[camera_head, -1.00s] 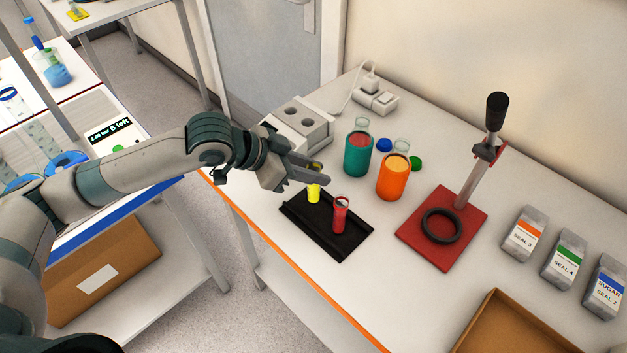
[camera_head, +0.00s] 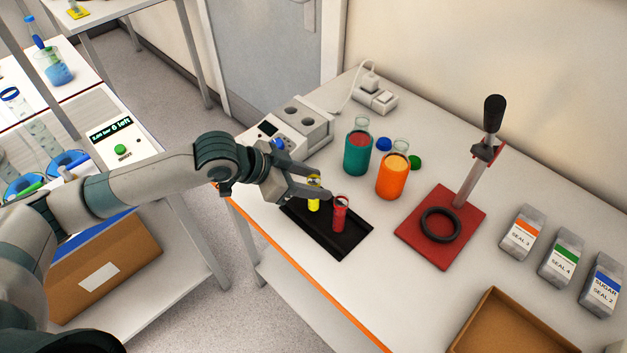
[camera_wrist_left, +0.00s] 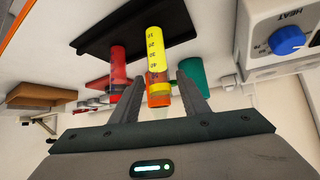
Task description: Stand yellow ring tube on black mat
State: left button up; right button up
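The yellow ring tube (camera_head: 314,205) stands upright on the black mat (camera_head: 345,247), toward its left end. A red tube (camera_head: 340,216) stands upright on the same mat to the right. My left gripper (camera_head: 322,188) is open at the upper part of the yellow tube and partly hides it. In the left wrist view the yellow tube (camera_wrist_left: 157,55) shows between the two fingers, with a gap on each side. The mat (camera_wrist_left: 95,38) and the red tube (camera_wrist_left: 118,62) also show there. My right gripper is not in view.
A grey heater block (camera_head: 303,122) stands behind the mat. A red press stand (camera_head: 418,244) is to the right. The table's front edge lies close to the mat.

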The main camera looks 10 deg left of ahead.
pick_arm(q)
jog(key=shift+r, duration=0.1)
jog(key=b+v, duration=0.2)
jog(key=v, duration=1)
jog(key=shift+b, duration=0.4)
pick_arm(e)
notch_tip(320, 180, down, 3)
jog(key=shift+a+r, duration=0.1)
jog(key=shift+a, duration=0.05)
pick_arm(q)
jog(key=shift+d, duration=0.1)
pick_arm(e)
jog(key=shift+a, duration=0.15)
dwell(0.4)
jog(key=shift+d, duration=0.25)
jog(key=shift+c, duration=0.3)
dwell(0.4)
